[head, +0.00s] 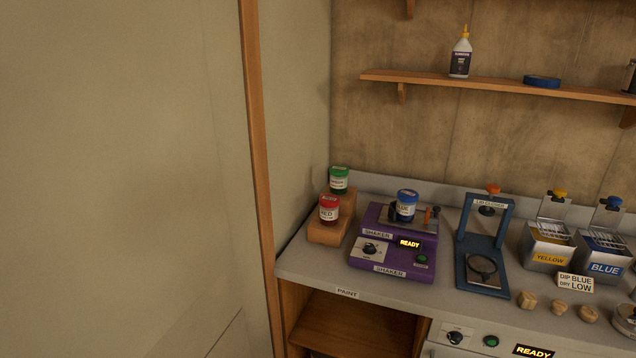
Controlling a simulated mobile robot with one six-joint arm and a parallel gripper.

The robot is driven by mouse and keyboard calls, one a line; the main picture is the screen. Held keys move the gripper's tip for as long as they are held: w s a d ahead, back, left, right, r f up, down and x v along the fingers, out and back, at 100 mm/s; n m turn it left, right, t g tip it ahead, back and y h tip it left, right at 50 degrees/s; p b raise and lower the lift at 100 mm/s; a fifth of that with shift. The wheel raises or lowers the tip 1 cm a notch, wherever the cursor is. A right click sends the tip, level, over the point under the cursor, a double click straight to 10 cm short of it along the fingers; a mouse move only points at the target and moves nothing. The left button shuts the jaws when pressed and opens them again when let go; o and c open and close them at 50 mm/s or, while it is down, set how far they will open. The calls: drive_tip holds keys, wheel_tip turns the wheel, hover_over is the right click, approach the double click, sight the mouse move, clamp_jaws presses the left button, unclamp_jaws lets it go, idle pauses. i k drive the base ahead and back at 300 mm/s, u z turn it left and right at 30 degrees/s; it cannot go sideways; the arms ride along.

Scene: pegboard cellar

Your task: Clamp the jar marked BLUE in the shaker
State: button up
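The jar marked BLUE (406,206), with a blue lid, stands upright on top of the purple shaker (393,266). Clamp parts with an orange piece (428,216) sit just right of the jar. I cannot tell whether they touch it. The shaker's front has a dial (370,249), a lit READY display (410,243) and a green button (422,258). My gripper is not in view.
A wooden block (325,234) left of the shaker holds a red jar (329,209) and a green jar (339,180). A blue-framed stand (484,259), yellow and blue dip tanks and small wooden pieces (558,306) occupy the bench on the right. A wall panel stands left.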

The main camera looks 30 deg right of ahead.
sight(435, 219)
drive_tip(key=u, duration=0.9)
drive_tip(key=k, duration=0.7)
drive_tip(key=u, duration=1.8)
drive_tip(key=k, duration=0.15)
drive_tip(key=z, duration=3.95)
